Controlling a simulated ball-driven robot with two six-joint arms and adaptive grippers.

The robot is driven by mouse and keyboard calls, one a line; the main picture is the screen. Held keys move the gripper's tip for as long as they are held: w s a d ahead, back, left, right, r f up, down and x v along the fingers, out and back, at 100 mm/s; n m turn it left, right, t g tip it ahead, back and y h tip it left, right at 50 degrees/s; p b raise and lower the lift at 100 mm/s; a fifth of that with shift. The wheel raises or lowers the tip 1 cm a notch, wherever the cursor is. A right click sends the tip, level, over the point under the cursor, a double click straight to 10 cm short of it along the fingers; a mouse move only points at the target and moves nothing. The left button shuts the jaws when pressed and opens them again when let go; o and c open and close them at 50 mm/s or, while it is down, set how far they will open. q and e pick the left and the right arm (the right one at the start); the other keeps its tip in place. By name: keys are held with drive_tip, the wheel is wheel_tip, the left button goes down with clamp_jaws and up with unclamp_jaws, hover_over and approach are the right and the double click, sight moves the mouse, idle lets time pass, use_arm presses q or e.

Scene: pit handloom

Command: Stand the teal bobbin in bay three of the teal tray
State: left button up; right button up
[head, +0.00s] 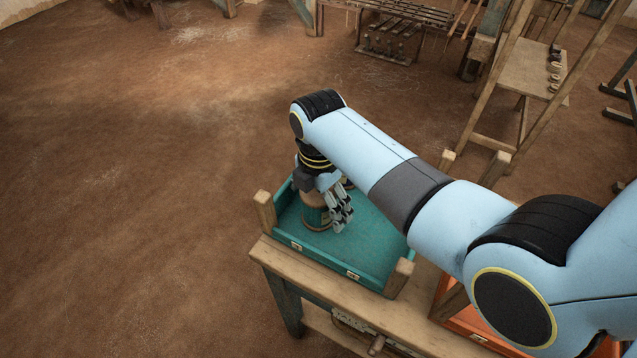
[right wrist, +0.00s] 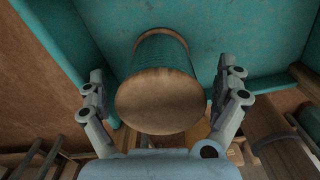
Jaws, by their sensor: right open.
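The teal bobbin (head: 311,214), with pale wooden ends, stands upright on the floor of the teal tray (head: 362,215), toward its left end in the head view. My right gripper (head: 338,210) is over the tray at the bobbin, its fingers reaching down. In the right wrist view the bobbin (right wrist: 163,58) lies between the two spread fingers of the gripper (right wrist: 161,82), with a gap on each side. That gripper is open. My right arm hides part of the tray, and I cannot tell which bay the bobbin is in. My left gripper is out of view.
The tray has raised walls and wooden corner posts (head: 264,211) and sits on a wooden bench (head: 290,262). An orange tray (head: 463,322) is beside it, partly behind my arm. Loom frames and a sloping board (head: 534,70) stand farther back. The earth floor at left is clear.

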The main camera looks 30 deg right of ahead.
wheel_tip(320, 180, up, 11)
drive_tip(key=shift+r+p, duration=0.1)
drive_tip(key=shift+p, duration=0.3)
drive_tip(key=shift+s, duration=0.1)
